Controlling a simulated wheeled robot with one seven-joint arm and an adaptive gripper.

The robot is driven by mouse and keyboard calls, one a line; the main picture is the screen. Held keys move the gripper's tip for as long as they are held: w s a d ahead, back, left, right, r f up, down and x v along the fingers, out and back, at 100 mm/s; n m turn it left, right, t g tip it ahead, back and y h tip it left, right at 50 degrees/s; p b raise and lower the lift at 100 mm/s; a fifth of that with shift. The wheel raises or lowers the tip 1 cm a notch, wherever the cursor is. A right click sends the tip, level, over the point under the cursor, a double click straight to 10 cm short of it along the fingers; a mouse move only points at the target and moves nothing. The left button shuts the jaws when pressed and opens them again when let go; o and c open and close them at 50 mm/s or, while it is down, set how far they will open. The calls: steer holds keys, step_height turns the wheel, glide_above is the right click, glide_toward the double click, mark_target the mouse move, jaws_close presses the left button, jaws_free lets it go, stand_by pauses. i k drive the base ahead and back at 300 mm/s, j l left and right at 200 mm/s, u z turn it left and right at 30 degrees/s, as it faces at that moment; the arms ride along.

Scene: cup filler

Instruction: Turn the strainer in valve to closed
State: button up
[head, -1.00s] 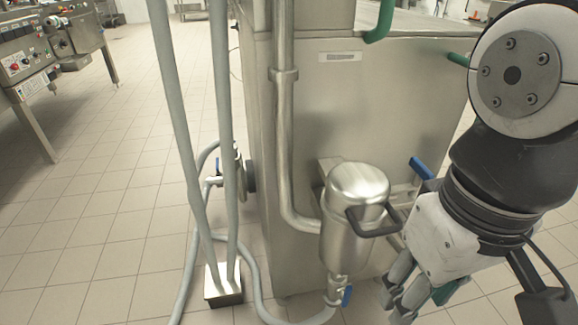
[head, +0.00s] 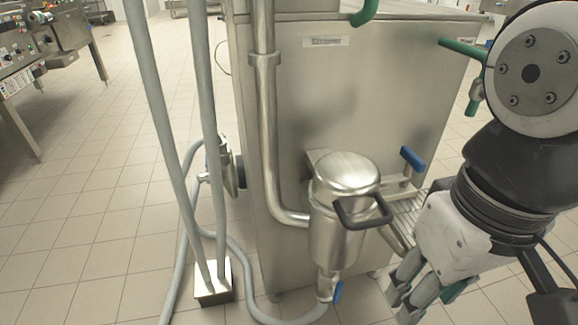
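The strainer (head: 338,232) is a shiny steel canister with a domed lid and a black loop handle (head: 362,212), upright before the steel machine's side. A valve with a blue lever (head: 412,158) sits on the pipe to its right and behind it; the lever points up. A second blue lever (head: 338,292) is on the outlet below the strainer. No label tells me which is the strainer in valve. My gripper (head: 407,300) points down at the lower right, to the right of the strainer and apart from both levers. Its finger opening is hard to make out, and I see nothing held.
The steel machine (head: 350,90) fills the middle, with a green lever (head: 474,95) at its right edge. A vertical pipe (head: 266,120) runs down to the strainer. Grey hoses (head: 160,90) hang at left above a small steel box (head: 213,285). The tiled floor at left is open.

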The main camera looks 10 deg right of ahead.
mark_target(336, 291)
steer(key=k+l, duration=0.2)
steer(key=l, duration=0.15)
steer(key=k+l+z, duration=0.15)
steer(key=l, duration=0.2)
steer(key=k+l, duration=0.25)
steer(key=k+l+z, duration=0.15)
steer(key=l, duration=0.3)
steer(key=k+l, duration=0.15)
steer(key=l, duration=0.25)
